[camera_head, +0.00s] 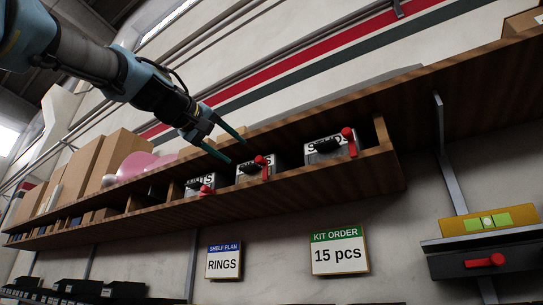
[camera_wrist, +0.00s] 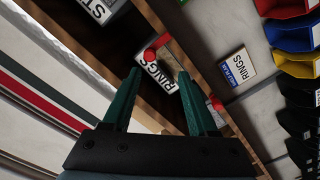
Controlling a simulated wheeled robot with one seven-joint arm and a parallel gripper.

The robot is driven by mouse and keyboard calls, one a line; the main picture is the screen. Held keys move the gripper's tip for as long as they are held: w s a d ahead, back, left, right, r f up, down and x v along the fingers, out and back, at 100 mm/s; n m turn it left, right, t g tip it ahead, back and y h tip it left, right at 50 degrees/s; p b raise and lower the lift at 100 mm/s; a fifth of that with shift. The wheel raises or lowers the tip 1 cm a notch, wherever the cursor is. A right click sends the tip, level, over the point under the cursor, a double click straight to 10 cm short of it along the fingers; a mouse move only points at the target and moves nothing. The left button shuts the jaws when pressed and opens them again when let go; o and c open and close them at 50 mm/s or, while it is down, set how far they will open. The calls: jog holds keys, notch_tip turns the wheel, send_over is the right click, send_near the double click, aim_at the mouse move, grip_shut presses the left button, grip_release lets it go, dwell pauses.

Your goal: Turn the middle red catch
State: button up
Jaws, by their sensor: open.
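Three labelled boxes with red catches stand in a row in the wooden shelf. The middle red catch (camera_head: 264,168) hangs downward on the front of the middle box; in the wrist view this catch (camera_wrist: 157,47) is a round knob with a short arm, beside the RINGS label (camera_wrist: 158,77). My gripper (camera_head: 235,149) is open and empty, its green fingers pointing toward the middle box from the upper left. In the wrist view my gripper (camera_wrist: 159,73) has its fingertips on either side of the box front, with the catch beyond them. I see no contact.
The right red catch (camera_head: 349,141) and left red catch (camera_head: 207,189) sit on the neighbouring boxes. The shelf's front board (camera_head: 330,175) runs below them. Signs reading RINGS (camera_head: 223,261) and 15 pcs (camera_head: 340,252) hang underneath. Another red handle (camera_head: 485,261) is at the lower right.

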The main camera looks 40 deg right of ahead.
aim_at(257, 159)
jog(key=p+x, duration=0.1)
jog(key=x, duration=0.2)
jog(key=r+p+x, duration=0.1)
jog(key=p+x, duration=0.1)
jog(key=x, duration=0.2)
jog(key=s+p+x, duration=0.1)
jog(key=x, duration=0.2)
jog(key=shift+d+r+p, duration=0.15)
jog(key=shift+d+p, duration=0.2)
jog(key=shift+d, duration=0.05)
grip_shut()
